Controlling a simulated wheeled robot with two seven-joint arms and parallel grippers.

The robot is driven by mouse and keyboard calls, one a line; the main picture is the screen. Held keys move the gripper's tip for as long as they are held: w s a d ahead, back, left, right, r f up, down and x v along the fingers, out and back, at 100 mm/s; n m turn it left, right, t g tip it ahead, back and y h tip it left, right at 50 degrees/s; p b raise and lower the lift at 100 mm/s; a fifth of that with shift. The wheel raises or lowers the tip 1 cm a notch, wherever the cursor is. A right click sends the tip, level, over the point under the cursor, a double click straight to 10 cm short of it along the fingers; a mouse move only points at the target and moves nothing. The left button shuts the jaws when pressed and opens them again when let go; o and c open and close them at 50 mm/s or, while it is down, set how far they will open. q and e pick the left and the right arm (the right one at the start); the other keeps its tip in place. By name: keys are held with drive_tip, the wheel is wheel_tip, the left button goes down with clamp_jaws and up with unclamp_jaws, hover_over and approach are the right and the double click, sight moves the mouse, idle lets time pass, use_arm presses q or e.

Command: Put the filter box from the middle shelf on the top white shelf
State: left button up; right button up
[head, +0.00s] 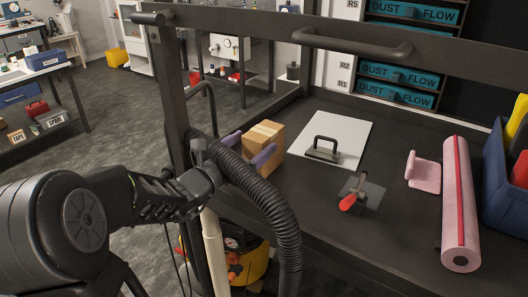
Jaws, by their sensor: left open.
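A brown cardboard box (265,134), which looks like the filter box, stands on the dark bench surface near its left corner. My left gripper (254,144) reaches in from the left with its two purple finger pads apart. One pad is at the box's left side and the other at its near right side. The box sits between them; I cannot tell whether the pads touch it. A flat white panel (351,130) lies right of the box. I cannot tell which surface is the top white shelf. My right gripper is out of view.
A black handle (322,149), a red-handled clamp (352,198), a pink holder (422,173) and a pink roll (460,205) are on the bench. A black frame bar (350,38) crosses above. A ribbed black hose (262,190) passes close to my left gripper.

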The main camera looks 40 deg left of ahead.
sight(268, 132)
use_arm(q)
drive_tip(key=shift+w, duration=1.35)
drive_tip(key=shift+w+a+f+p, duration=0.1)
drive_tip(key=shift+w+p, duration=0.85)
drive_tip(key=shift+w, duration=1.65)
